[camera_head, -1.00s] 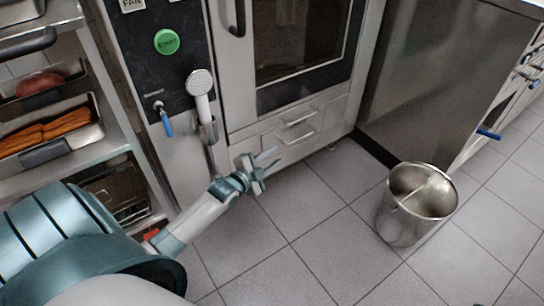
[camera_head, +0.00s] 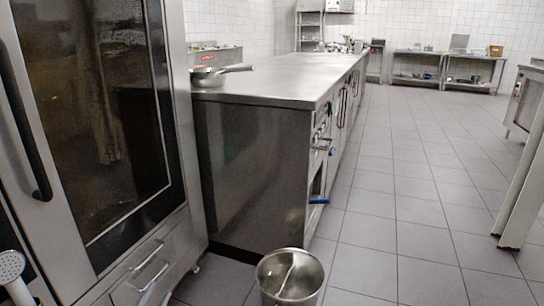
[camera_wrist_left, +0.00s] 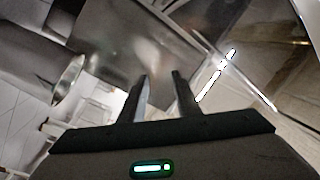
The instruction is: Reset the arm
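My left gripper (camera_wrist_left: 161,76) shows in the left wrist view with its two dark fingers apart and nothing between them. In the head view only a small tip, probably of this gripper, shows at the bottom edge beside the oven's lower handle; the rest of the left arm is out of the picture. My right gripper is in neither view.
A metal bucket (camera_head: 273,282) with a rod-like thing in it stands on the tiled floor. The tall oven (camera_head: 164,150) is at left. A steel counter (camera_head: 262,83) carries a pan (camera_head: 209,77). The floor aisle (camera_head: 400,190) at right is clear.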

